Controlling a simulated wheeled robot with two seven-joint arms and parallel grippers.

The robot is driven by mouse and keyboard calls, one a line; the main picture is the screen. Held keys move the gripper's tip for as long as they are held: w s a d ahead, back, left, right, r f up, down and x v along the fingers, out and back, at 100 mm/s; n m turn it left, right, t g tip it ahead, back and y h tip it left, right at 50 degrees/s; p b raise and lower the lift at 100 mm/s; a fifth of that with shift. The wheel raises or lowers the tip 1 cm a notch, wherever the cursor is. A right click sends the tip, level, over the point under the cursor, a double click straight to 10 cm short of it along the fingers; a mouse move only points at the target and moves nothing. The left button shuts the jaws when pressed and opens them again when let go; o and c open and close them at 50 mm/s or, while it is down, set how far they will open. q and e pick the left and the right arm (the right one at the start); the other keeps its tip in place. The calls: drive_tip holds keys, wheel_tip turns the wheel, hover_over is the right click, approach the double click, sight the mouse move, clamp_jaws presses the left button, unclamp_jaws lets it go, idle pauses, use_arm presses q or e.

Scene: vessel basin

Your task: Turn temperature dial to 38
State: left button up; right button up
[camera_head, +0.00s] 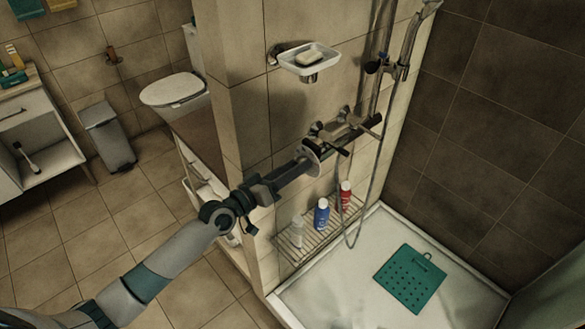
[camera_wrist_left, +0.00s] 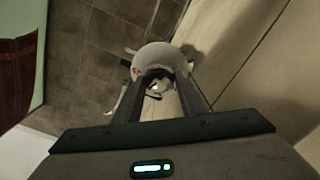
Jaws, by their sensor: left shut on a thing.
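The temperature dial (camera_head: 313,158) is a pale round disc at the left end of the shower mixer bar on the tiled wall. My left gripper (camera_head: 303,161) reaches it from the left and is shut on it. In the left wrist view the dial (camera_wrist_left: 160,55) is a grey round shape between the two dark fingers of the gripper (camera_wrist_left: 161,78). The dial's numbers are too small and dark to read. The mixer bar (camera_head: 352,133) runs to the right behind the dial. My right gripper is not in view.
A soap dish (camera_head: 309,62) juts from the wall above. A wire shelf (camera_head: 299,246) below holds a blue bottle (camera_head: 322,214), a red bottle (camera_head: 345,195) and a clear bottle. The shower hose (camera_head: 370,185) hangs at right. A green mat (camera_head: 408,278) lies in the shower tray (camera_head: 340,290).

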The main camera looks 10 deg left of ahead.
use_arm(q)
drive_tip(key=shift+s+d, duration=0.1)
drive_tip(key=o, duration=1)
drive_tip(key=shift+o, duration=0.2)
drive_tip(key=shift+d, duration=0.1)
drive_tip(key=b+v, duration=0.5)
drive_tip(key=v, duration=1.2)
drive_tip(key=shift+s+a, duration=0.2)
drive_tip(key=shift+s, duration=0.1)
drive_tip(key=shift+r, duration=0.1)
